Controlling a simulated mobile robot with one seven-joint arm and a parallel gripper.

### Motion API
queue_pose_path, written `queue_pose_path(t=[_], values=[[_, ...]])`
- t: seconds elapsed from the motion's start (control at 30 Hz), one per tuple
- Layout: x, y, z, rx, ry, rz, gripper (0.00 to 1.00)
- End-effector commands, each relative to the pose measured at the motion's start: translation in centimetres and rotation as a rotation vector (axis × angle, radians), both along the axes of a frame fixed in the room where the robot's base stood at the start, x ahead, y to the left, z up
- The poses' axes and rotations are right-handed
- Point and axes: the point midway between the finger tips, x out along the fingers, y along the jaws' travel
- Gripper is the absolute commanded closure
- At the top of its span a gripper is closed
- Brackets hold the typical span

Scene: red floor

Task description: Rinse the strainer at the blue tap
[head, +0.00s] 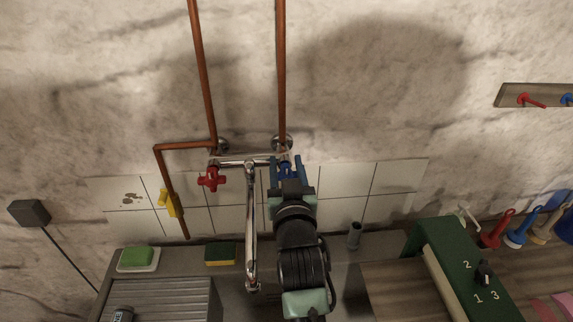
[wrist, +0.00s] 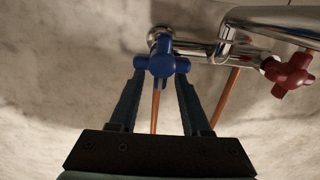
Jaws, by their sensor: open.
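The blue tap (head: 285,171) is a cross-shaped handle at the right end of the chrome mixer on the wall. In the wrist view the blue tap (wrist: 160,63) lies between the tips of my gripper's two fingers. My gripper (wrist: 161,78) is open, with one finger on each side of the handle; I cannot tell whether they touch it. In the head view my gripper (head: 287,163) reaches up to the wall and partly covers the tap. The chrome spout (head: 251,230) hangs down to the left of my arm. I cannot make out a strainer in either view.
The red tap (head: 209,179) is at the mixer's left end; a yellow-handled valve (head: 168,203) is further left. A green sponge (head: 137,257), another sponge (head: 220,254) and a ribbed drainer (head: 168,299) are left of the spout. A green box (head: 455,262) stands right.

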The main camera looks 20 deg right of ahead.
Motion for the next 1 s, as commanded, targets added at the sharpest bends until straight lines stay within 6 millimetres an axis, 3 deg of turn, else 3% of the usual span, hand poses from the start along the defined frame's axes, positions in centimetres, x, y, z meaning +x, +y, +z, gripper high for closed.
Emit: queue_pose_path(t=[0.07, 0.33, 0.67, 1.0], values=[[-0.01, 0.00, 0.00, 0.000, 0.000, 0.000, 0.53], [-0.03, -0.01, 0.00, 0.000, 0.000, 0.000, 1.00], [-0.01, 0.07, -0.09, -0.022, 0.006, 0.000, 1.00], [0.22, 0.82, -0.26, -0.333, 0.094, -0.001, 1.00]])
